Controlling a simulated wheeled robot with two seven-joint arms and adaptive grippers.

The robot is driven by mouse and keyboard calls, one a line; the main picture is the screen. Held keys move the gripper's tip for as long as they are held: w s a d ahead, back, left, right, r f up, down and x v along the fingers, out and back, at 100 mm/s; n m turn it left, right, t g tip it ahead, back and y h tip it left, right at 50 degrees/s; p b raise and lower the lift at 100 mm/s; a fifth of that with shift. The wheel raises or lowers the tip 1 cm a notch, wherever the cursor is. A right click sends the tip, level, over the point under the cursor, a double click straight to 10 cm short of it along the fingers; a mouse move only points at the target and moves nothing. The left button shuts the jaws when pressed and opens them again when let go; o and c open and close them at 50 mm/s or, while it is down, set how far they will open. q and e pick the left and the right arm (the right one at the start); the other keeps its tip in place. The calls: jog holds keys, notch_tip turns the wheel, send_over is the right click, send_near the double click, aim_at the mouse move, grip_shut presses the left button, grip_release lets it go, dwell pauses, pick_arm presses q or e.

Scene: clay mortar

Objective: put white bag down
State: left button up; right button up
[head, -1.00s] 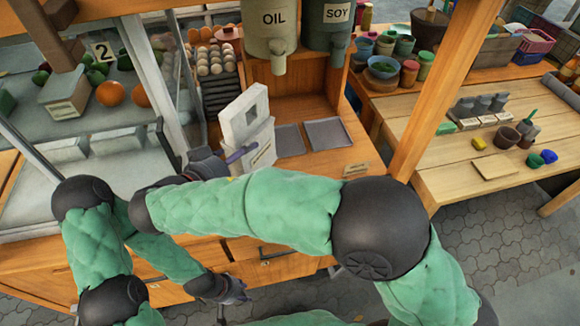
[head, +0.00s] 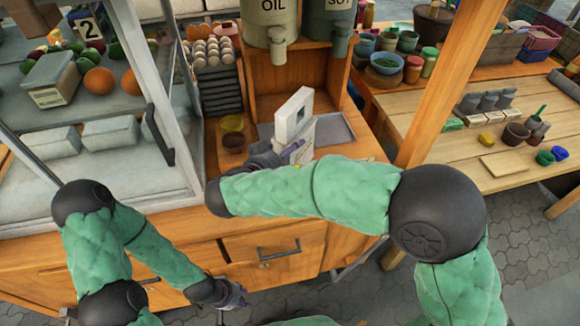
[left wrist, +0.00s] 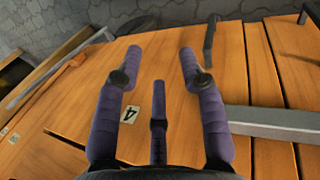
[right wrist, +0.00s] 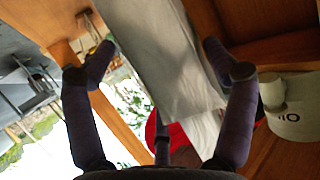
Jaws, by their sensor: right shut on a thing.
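I cannot tell whether the bag's base touches the counter. My left gripper (head: 238,297) hangs low in front of the drawers. In the left wrist view its fingers (left wrist: 160,58) are spread and empty.
A grey tray (head: 335,132) lies right of the bag. A wooden post (head: 450,80) stands to the right.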

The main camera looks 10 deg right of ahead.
jog(key=f, duration=0.1)
jog(key=d+f+b, duration=0.1)
jog(key=f, duration=0.1)
jog(key=shift+w+f, duration=0.15)
jog(key=shift+f, duration=0.1)
jog(key=shift+a+f, duration=0.1)
jog(key=shift+f, duration=0.35)
jog(key=o, duration=1.2)
jog(key=shift+o, duration=0.2)
